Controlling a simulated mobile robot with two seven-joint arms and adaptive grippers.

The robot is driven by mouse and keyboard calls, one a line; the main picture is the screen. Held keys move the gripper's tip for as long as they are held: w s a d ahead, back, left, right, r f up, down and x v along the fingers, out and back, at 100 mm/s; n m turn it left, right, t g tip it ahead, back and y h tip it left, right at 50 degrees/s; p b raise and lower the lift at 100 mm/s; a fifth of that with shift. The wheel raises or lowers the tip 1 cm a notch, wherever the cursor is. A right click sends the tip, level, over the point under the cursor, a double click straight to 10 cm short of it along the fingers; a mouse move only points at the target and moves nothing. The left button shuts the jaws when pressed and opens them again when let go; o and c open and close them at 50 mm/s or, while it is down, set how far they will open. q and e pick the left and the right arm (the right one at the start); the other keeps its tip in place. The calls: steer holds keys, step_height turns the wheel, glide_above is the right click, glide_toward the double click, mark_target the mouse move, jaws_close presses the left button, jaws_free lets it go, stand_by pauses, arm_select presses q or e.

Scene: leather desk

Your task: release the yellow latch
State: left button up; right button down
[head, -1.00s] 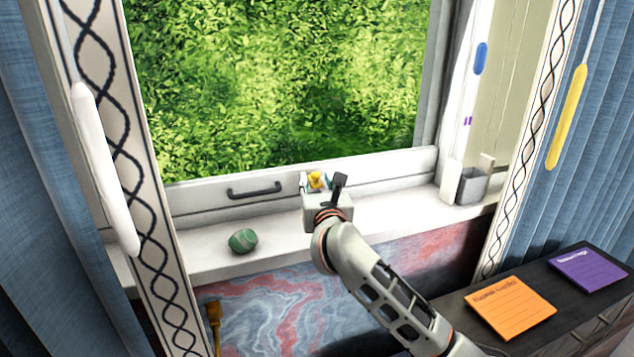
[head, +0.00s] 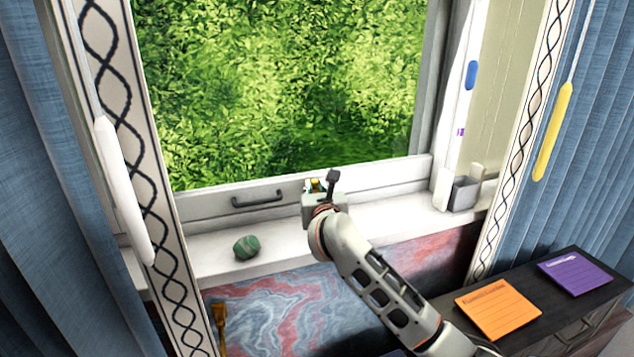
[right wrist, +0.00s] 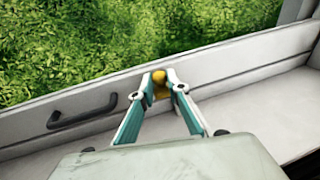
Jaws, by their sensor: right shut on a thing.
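The yellow latch (head: 316,184) is on the window's bottom rail, partly hidden by my right gripper (head: 319,187). In the right wrist view the yellow latch (right wrist: 160,84) sits between the two fingertips of my right gripper (right wrist: 160,86). The fingers close on it from both sides. The lower part of the latch is hidden by the fingers. My left gripper is out of view.
A dark handle (head: 258,199) is on the rail to the left. A green striped stone (head: 246,247) and a grey cup (head: 464,193) are on the white sill (head: 385,216). A yellow pull (head: 552,132) hangs at the right curtain.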

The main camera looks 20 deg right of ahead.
stand_by(0.3)
steer(key=c, duration=2)
jaws_free()
steer(key=shift+o, duration=0.2)
steer(key=v, duration=1.2)
steer(key=shift+d, duration=0.1)
